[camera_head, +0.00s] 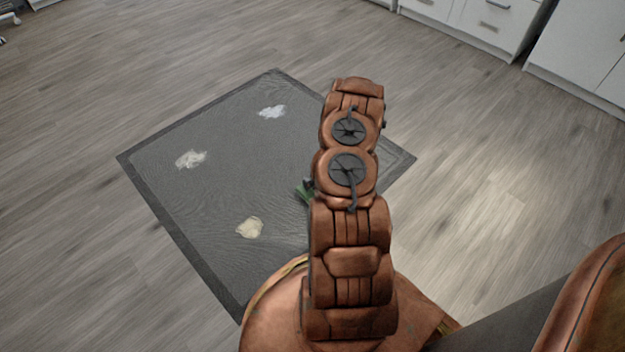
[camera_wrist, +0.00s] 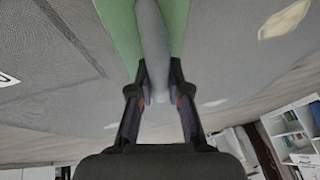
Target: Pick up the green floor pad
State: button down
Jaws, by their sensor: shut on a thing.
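The green floor pad (camera_wrist: 122,28) shows at the top of the wrist view, as green on both sides of a rounded grey part that runs down between my fingers. My gripper (camera_wrist: 160,82) is shut on that grey part, one dark finger on each side. In the head view a small bit of green (camera_head: 304,195) shows at the left edge of my arm, above the dark mat. My arm hides the rest of it and most of my gripper there. I cannot tell whether the pad touches the mat.
A large dark grey mat (camera_head: 225,140) with several pale patches lies on the wood floor. White drawer cabinets (camera_head: 480,20) stand at the upper right of the head view. The floor left and right of the mat is clear. White shelves (camera_wrist: 293,135) show in the wrist view.

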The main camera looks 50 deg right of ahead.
jog(key=s+a+r+p, duration=0.1)
jog(key=s+a+p, duration=0.4)
jog(key=s+a, duration=0.3)
jog(key=shift+s+a+r, duration=0.2)
jog(key=shift+s+a, duration=0.1)
jog(key=shift+a, duration=0.5)
dwell(0.4)
dwell(0.3)
jog(key=c, duration=1.7)
grip_release()
grip_shut()
